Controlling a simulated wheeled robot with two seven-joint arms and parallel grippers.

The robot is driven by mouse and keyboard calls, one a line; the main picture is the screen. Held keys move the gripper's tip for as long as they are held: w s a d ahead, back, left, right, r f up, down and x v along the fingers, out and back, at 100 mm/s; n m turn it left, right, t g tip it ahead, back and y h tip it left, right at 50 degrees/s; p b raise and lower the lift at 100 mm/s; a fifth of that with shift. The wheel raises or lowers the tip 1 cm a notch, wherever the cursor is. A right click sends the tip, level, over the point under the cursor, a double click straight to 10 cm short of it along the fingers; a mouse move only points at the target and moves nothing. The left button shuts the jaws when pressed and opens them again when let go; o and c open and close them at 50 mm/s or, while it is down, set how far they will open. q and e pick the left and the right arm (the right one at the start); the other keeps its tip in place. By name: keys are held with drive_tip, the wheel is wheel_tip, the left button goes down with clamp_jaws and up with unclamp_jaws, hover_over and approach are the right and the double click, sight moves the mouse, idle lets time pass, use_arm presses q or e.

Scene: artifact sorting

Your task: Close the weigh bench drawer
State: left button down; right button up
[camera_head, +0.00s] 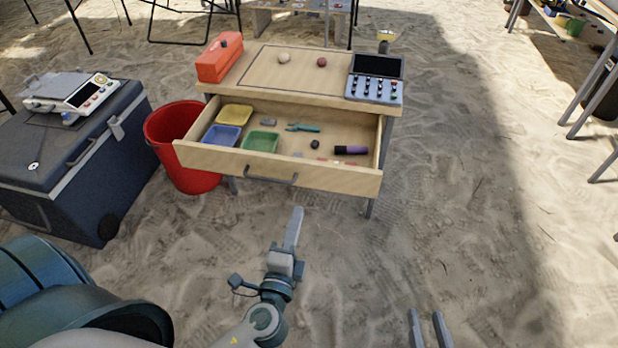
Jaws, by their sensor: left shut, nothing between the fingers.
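The weigh bench (222,84) is a wooden table standing on the sand. Its drawer (322,178) is pulled out towards me, with a grey bar handle (270,176) on its front. The open drawer shows a yellow tray, a blue tray, a green tray and several small items. My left gripper (297,212) is shut and empty, pointing up at the drawer front from below the handle in the picture, apart from it. My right gripper (428,316) is at the bottom edge, its two fingers apart with sand showing between them.
A red bucket (180,150) stands close against the drawer's left side. A dark blue cooler (75,190) with a scale (80,95) on top is further left. On the bench top are an orange box (219,62) and a control panel (375,88). Open sand lies right of the bench.

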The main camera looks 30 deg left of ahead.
sight(312, 166)
use_arm(q)
drive_tip(key=shift+w, duration=0.15)
